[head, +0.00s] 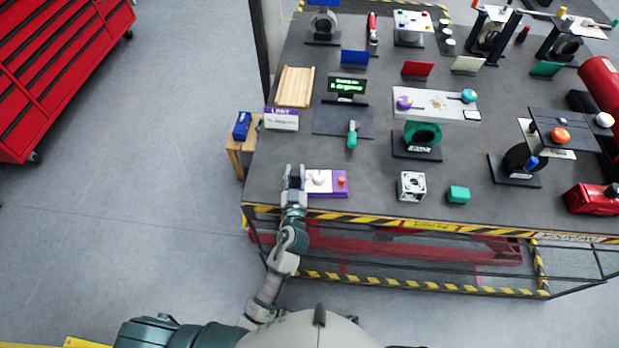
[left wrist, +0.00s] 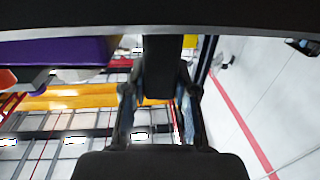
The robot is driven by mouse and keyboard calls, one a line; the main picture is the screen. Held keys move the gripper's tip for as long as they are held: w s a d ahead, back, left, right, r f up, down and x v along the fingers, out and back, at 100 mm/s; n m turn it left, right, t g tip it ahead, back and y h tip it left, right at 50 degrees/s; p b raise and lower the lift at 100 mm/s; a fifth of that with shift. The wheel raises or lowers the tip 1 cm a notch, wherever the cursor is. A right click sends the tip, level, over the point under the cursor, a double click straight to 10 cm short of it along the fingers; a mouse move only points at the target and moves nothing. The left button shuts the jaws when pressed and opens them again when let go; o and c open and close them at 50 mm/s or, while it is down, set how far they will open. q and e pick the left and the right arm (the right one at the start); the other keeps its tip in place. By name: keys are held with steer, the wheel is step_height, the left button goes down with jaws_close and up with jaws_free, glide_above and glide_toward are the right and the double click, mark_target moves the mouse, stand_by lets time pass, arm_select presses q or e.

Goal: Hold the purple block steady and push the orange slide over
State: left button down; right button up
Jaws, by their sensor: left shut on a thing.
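The purple block (head: 327,194) sits near the table's front left edge. It has a white top plate with a white knob (head: 318,178) and, at its right end, the small orange slide (head: 342,182). My left gripper (head: 295,177) is at the block's left end, shut on it; the contact itself is hard to make out. In the left wrist view the purple block (left wrist: 65,52) fills the upper left, beside my left gripper (left wrist: 158,95), with a bit of orange at the far left edge. My right gripper is not in view.
The table (head: 375,190) is bare just right of the block. A white fan box (head: 412,186) and a green cube (head: 459,194) stand further right. A green-handled tool (head: 352,135) lies behind.

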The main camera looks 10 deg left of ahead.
arm_select(q)
steer(key=shift+a+r, duration=0.1)
steer(key=shift+r, duration=0.35)
steer(key=r, duration=0.7)
steer(key=shift+d+r, duration=0.25)
steer(key=shift+r, duration=0.1)
step_height(320, 180, down, 5)
steer(key=shift+f, duration=0.15)
steer(key=shift+a+f, duration=0.15)
steer(key=shift+f, duration=1.15)
steer(key=shift+f, duration=0.4)
